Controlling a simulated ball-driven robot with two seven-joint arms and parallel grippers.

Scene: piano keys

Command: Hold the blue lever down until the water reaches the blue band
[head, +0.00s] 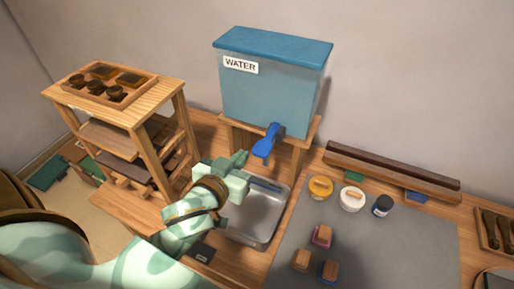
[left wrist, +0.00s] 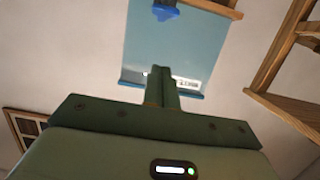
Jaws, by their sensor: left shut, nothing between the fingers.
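The blue lever (head: 267,140) sticks out from the lower front of a blue water tank (head: 265,95) labelled WATER. In the left wrist view the lever (left wrist: 166,11) shows at the top edge, against the tank (left wrist: 185,45). My left gripper (head: 241,158) is shut and empty. It is below and left of the lever, apart from it, above the left part of a metal basin (head: 254,230). In the left wrist view its fingers (left wrist: 161,84) are together. I cannot make out a blue band or a water level. My right gripper is not in view.
A wooden shelf unit (head: 150,100) stands left of the tank, near my left arm. Right of the basin, a grey mat (head: 400,240) holds jars and several small blocks. A long wooden rack (head: 390,174) lies along the wall.

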